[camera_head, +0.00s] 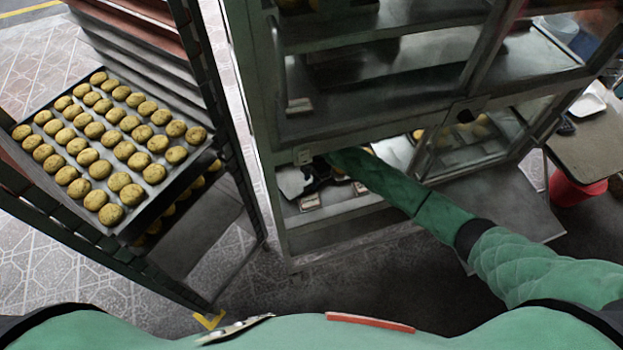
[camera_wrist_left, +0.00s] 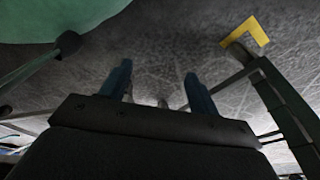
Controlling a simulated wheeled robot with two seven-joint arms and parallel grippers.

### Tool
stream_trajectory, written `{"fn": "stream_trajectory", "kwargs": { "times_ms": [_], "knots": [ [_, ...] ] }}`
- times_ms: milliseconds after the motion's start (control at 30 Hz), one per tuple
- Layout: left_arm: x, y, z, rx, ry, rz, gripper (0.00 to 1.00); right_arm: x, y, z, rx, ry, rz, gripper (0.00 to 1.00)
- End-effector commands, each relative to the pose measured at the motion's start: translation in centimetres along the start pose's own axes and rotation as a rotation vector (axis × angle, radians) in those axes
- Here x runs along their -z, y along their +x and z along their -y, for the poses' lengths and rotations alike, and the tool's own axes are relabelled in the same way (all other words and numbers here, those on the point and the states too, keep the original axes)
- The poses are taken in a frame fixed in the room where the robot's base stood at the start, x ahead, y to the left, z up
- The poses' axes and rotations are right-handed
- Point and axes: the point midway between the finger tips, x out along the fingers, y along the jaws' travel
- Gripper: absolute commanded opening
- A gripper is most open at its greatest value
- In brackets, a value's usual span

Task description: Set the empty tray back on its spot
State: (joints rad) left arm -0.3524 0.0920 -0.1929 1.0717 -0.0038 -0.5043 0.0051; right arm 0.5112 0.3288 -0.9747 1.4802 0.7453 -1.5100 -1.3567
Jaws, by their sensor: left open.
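I cannot clearly pick out an empty tray; a bare grey panel (camera_head: 203,230) shows low in the rack.
A tall rack (camera_head: 235,140) at left holds a tray (camera_head: 137,222) full of round buns, with more buns beneath. Round food shows inside the oven's lower compartment. A red bucket (camera_head: 575,190) and a table (camera_head: 595,150) stand at right. Floor between rack and oven is clear.

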Motion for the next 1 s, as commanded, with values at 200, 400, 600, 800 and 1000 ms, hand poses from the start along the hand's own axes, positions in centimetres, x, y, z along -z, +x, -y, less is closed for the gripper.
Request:
{"fn": "stream_trajectory", "kwargs": {
  "times_ms": [200,400,600,800,1000],
  "knots": [
    [-0.6,0.8,0.1,0.001,0.000,0.019,0.61,0.0,-1.3,0.0,-0.002,0.000,0.001,0.29],
    [1.7,-0.9,-0.9,-0.010,-0.007,0.011,0.61,-0.1,-3.3,-0.1,-0.003,-0.001,0.001,0.29],
    [3.0,-2.3,-1.4,-0.016,-0.013,0.024,0.61,0.0,-5.9,-0.1,-0.003,-0.001,0.000,0.29],
    [3.6,-3.3,-1.6,-0.019,-0.017,0.032,0.61,0.0,-7.5,0.0,-0.002,0.001,0.001,0.29],
    [3.8,-3.6,-1.6,-0.020,-0.018,0.034,0.61,0.0,-7.8,0.0,-0.001,0.000,0.000,0.29]
  ]
}}
